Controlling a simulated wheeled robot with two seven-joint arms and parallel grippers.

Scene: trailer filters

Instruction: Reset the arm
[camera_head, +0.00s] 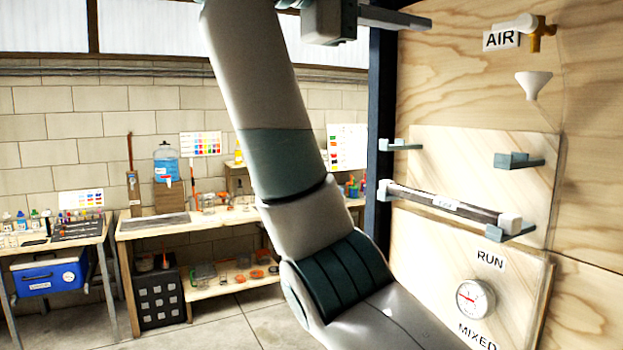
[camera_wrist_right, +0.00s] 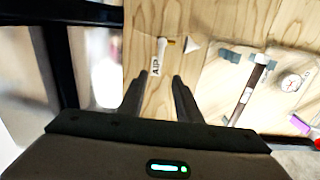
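My right arm rises through the middle of the head view. Its right gripper (camera_head: 400,15) is at the top edge, partly cut off, in front of the dark post and left of the AIR label. In the right wrist view the right gripper (camera_wrist_right: 160,82) has its two fingers apart with only plywood showing between them. It is open and empty. My left gripper is in neither view. A dark filter tube with pale ends (camera_head: 447,204) lies across the lower pair of brackets on the panel. It also shows in the right wrist view (camera_wrist_right: 248,92).
The upper brackets (camera_head: 519,160) are empty. A brass tap (camera_head: 541,33) and a white funnel (camera_head: 533,85) are on the plywood wall, with a gauge (camera_head: 475,299) below. A dark post (camera_head: 380,110) edges the panel. Workbenches (camera_head: 150,222) stand at the back left.

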